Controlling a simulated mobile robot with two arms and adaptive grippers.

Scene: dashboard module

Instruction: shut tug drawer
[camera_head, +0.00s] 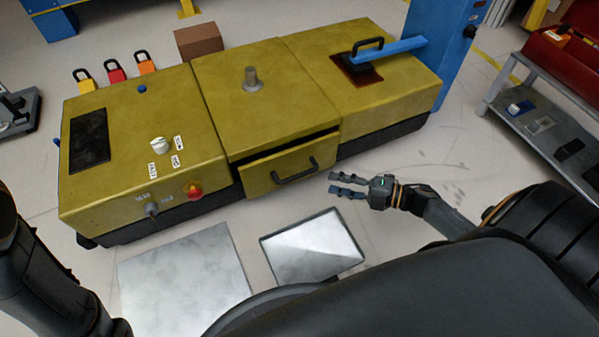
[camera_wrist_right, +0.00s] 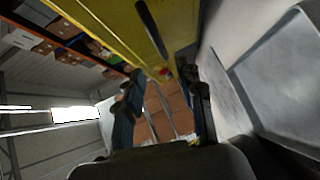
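The yellow tug (camera_head: 138,125) stands across the middle of the head view. Its drawer (camera_head: 262,176) in the front side is pulled partly out, with a dark gap along its top edge. A black bar handle (camera_head: 296,170) is on the drawer front. My right gripper (camera_head: 334,184) is open and empty, just right of the handle and apart from it. In the right wrist view its two fingers (camera_wrist_right: 165,95) are spread, and the black handle (camera_wrist_right: 152,28) shows above them against the yellow front. My left gripper is not in view; only part of my left arm shows.
A grey cart (camera_head: 490,98) with a red toolbox (camera_head: 565,60) stands at the right. A brown box (camera_head: 198,41) is behind the tug.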

